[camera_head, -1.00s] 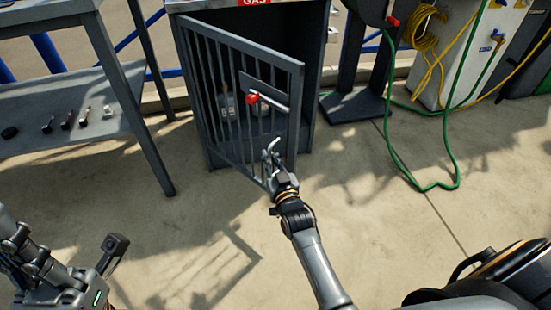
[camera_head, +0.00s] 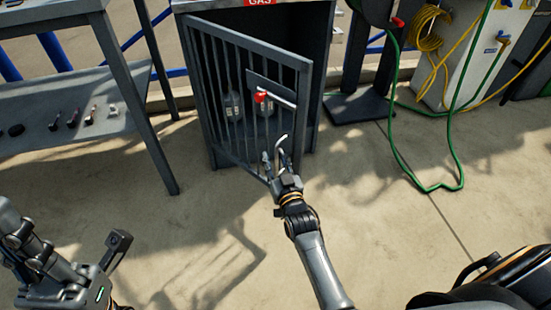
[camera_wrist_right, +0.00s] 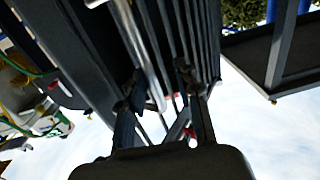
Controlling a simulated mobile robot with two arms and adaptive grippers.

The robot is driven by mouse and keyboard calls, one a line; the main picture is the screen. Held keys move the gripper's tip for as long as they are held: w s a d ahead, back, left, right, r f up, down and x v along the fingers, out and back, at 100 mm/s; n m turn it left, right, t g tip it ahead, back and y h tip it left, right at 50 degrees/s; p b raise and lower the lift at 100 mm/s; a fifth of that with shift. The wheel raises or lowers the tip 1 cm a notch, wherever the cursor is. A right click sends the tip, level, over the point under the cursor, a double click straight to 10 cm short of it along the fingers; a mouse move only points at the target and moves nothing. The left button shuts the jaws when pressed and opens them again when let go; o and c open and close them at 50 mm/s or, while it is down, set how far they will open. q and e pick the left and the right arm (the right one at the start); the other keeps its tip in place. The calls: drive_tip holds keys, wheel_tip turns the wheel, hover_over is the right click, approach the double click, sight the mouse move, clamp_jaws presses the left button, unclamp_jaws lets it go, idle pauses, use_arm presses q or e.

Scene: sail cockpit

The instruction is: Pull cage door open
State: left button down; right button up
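The grey barred cage door (camera_head: 225,85) stands ajar on the front of the gas cabinet (camera_head: 319,90), with its free edge to the right. My right gripper (camera_head: 275,160) is at the lower right of the door, fingers apart. In the right wrist view the gripper (camera_wrist_right: 160,92) has a silver rod (camera_wrist_right: 145,55) passing between or just beyond its fingers; contact cannot be told. My left gripper (camera_head: 117,245) is low at the left, away from the door; its fingers are unclear.
A grey metal table (camera_head: 60,105) with small tools on its shelf stands left of the cabinet. A green hose (camera_head: 455,150) hangs and lies on the right. Open concrete floor (camera_head: 200,220) lies in front of the door.

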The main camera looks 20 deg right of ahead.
drive_tip(key=s, duration=0.7)
drive_tip(key=shift+a, duration=0.2)
drive_tip(key=shift+s, duration=0.1)
